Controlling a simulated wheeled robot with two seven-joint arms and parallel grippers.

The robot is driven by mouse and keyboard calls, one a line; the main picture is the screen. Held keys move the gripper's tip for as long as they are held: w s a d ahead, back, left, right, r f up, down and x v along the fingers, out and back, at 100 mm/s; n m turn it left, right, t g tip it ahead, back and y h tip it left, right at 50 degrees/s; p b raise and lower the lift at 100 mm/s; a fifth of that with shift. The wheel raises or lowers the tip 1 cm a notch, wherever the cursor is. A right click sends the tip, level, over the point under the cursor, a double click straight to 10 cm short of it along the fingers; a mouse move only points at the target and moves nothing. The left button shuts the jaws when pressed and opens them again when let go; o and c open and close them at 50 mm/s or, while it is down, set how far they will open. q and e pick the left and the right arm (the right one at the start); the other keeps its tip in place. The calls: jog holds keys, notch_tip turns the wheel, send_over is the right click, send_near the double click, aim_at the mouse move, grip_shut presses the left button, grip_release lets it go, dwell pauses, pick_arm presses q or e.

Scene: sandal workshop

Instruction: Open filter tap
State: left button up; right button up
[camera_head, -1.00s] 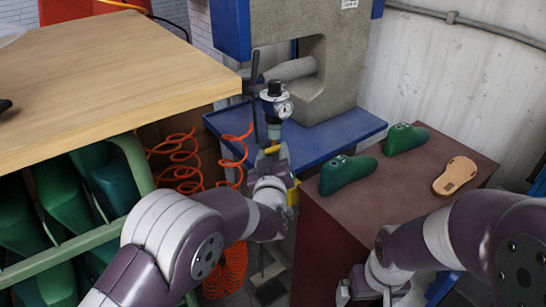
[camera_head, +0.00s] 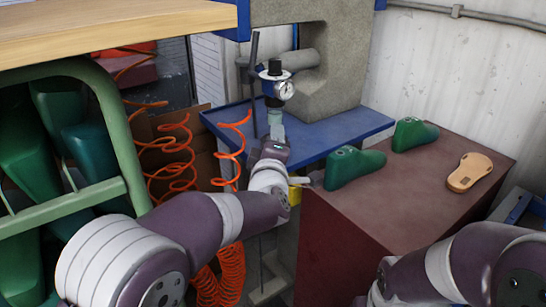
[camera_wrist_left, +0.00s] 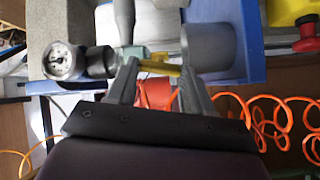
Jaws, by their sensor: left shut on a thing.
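The filter unit (camera_head: 276,84) with its dark knob and white gauge (camera_head: 286,90) stands at the blue press table. In the left wrist view the gauge (camera_wrist_left: 62,62) is at the upper left and a yellow tap lever (camera_wrist_left: 160,69) runs crosswise beside it. My left gripper (camera_wrist_left: 160,82) has its two fingers on either side of the lever, shut on it. In the head view my left gripper (camera_head: 274,132) is just below the filter, and its wrist hides the lever. My right arm is at the lower right; its gripper is mostly cut off by the bottom edge.
Orange coiled hoses (camera_head: 172,150) hang left of my left gripper. A brown-red cabinet (camera_head: 385,215) to the right carries green lasts (camera_head: 352,166) and a tan sole (camera_head: 469,172). A green rack (camera_head: 120,140) with lasts stands at the left. The grey press (camera_head: 338,75) rises behind the filter.

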pick_arm(q)
jog(key=shift+f+n+b, duration=0.1)
jog(key=shift+n+b, duration=1.6)
jog(key=shift+b, duration=0.1)
jog(key=o, duration=1)
jog(key=shift+o, duration=0.2)
jog(key=s+p, duration=0.1)
jog(key=s, duration=1.1)
jog(key=shift+s+a, duration=0.3)
jog(key=shift+s, duration=0.05)
